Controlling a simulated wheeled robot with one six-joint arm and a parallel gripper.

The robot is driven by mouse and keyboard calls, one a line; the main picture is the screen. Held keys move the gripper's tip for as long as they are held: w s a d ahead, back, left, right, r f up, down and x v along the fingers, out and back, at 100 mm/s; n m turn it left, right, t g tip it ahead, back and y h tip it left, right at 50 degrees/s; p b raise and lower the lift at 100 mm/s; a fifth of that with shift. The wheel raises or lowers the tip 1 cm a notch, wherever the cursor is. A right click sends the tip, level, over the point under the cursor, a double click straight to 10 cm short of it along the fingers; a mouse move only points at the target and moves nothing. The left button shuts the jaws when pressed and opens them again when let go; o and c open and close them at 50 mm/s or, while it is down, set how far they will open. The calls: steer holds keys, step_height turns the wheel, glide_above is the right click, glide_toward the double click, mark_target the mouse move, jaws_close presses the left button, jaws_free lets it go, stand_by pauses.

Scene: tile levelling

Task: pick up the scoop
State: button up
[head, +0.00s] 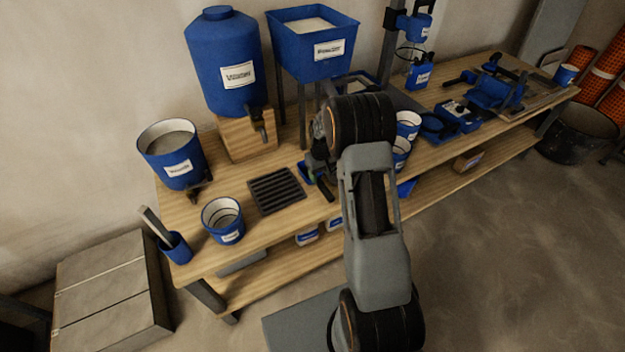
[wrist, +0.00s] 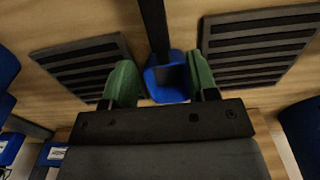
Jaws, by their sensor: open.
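The scoop has a blue bowl and a long black handle. In the wrist view its blue bowl (wrist: 165,88) lies between the fingertips, with the handle running up to the top edge. In the head view a small part of the scoop (head: 304,174) shows on the wooden bench, mostly hidden by my arm. My gripper (wrist: 161,82) is open, with its green-padded fingers on either side of the scoop in the wrist view. In the head view my gripper (head: 318,168) is low over the bench beside the scoop. I cannot tell whether the fingers touch it.
A black slotted grate (head: 276,190) lies left of the gripper. The wrist view shows slotted grates to the left (wrist: 88,62) and right (wrist: 262,45). A blue bucket (head: 223,220) and a water tank (head: 224,62) stand to the left. Blue cups (head: 407,124) stand right of my arm.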

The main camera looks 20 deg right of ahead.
mark_target(321, 183)
steer(key=shift+s+f, duration=0.15)
steer(key=shift+f, duration=2.7)
steer(key=shift+c, duration=0.4)
jaws_close()
